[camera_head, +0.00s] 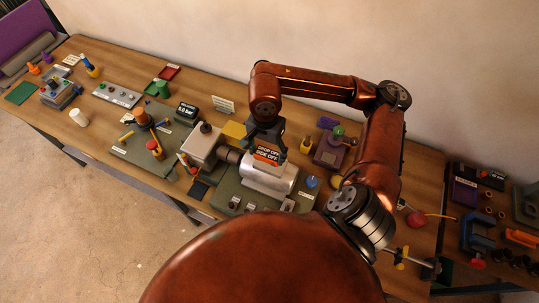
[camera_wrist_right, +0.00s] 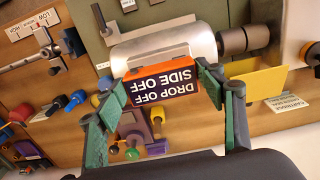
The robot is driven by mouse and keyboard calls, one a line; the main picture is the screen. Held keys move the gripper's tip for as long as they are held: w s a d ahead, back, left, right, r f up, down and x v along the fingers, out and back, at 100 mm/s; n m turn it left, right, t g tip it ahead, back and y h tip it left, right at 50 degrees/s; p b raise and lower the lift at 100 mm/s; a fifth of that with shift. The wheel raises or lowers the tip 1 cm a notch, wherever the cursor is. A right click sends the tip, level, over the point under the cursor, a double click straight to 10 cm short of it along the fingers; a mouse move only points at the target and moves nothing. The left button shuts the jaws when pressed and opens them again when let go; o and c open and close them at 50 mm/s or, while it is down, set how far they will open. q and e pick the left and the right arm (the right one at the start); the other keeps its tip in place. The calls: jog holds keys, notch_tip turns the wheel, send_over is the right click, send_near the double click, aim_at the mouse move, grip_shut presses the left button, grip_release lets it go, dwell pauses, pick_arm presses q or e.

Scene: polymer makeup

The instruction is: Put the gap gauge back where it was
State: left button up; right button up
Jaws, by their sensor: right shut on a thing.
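My right gripper (camera_head: 266,138) is shut on an orange block with a dark face (camera_head: 268,154) lettered "DROP OFF SIDE OFF". I take this block to be the gap gauge, though nothing in view names it so. In the right wrist view, the block (camera_wrist_right: 164,86) sits between the fingertips of my right gripper (camera_wrist_right: 158,82), its lettering upside down. It is over or against the side of a silver cylinder (camera_wrist_right: 165,46); I cannot tell whether they touch. The cylinder (camera_head: 270,181) lies on a dark green base plate (camera_head: 230,190). My left gripper is not in view.
A grey motor box (camera_head: 203,146) and a yellow plate (camera_head: 234,131) stand left of the cylinder. A purple fixture with a green knob (camera_head: 331,150) is to the right. A blue knob (camera_head: 311,182) is close by. The wooden table (camera_head: 110,70) is crowded, with small bare patches.

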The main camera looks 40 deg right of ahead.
aim_at(270, 158)
jog(key=shift+w+d+f, duration=0.2)
jog(key=shift+d+f, duration=0.6)
jog(key=shift+f, duration=0.1)
jog(key=shift+f+p, duration=0.9)
jog(key=shift+f, duration=0.7)
jog(key=shift+w, duration=0.1)
jog(key=shift+f, duration=0.15)
jog(key=o, duration=1.4)
jog(key=shift+c, duration=0.2)
